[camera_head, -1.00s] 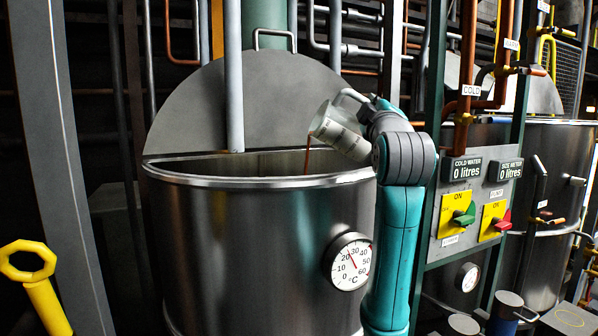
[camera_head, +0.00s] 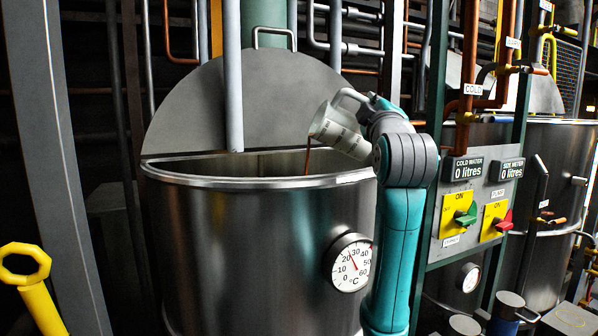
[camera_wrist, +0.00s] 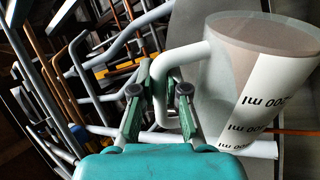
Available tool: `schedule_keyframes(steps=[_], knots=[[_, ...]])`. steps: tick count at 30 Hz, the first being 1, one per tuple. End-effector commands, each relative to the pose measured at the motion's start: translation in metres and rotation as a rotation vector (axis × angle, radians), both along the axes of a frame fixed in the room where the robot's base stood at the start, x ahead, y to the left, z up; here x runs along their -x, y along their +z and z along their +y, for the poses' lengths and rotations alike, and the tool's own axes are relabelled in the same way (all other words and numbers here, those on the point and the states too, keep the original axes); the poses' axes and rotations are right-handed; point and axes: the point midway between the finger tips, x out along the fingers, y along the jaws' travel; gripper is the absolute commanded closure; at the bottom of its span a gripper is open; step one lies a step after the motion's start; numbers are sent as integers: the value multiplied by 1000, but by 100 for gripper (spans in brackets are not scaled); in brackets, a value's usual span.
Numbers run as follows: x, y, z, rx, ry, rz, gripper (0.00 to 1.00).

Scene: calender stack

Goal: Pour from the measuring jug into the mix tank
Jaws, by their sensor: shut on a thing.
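The measuring jug (camera_head: 338,129) is whitish and translucent. It is tilted with its mouth down to the left, above the right part of the mix tank's opening. A thin brown stream (camera_head: 308,158) falls from its lip into the tank. The mix tank (camera_head: 240,250) is a large steel drum with its half lid raised at the back; the liquid level inside is hidden. My gripper (camera_wrist: 160,95) is shut on the jug's handle (camera_wrist: 172,66), seen in the wrist view. The jug's body with "ml" markings also fills the right of that view (camera_wrist: 262,95).
A vertical grey pipe (camera_head: 233,80) comes down at the tank's back rim, left of the jug. A dial thermometer (camera_head: 350,262) is on the tank's front. A control panel (camera_head: 478,205) with yellow switches stands to the right of my arm. A yellow ring-ended handle (camera_head: 30,265) is at lower left.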

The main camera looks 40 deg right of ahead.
Motion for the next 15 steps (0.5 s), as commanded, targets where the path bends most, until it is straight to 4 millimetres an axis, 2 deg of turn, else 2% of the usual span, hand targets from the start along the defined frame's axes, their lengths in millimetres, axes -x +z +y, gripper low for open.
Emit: schedule_keyframes(steps=[15], knots=[[4, 1, 4, 27, -3, 8, 100]])
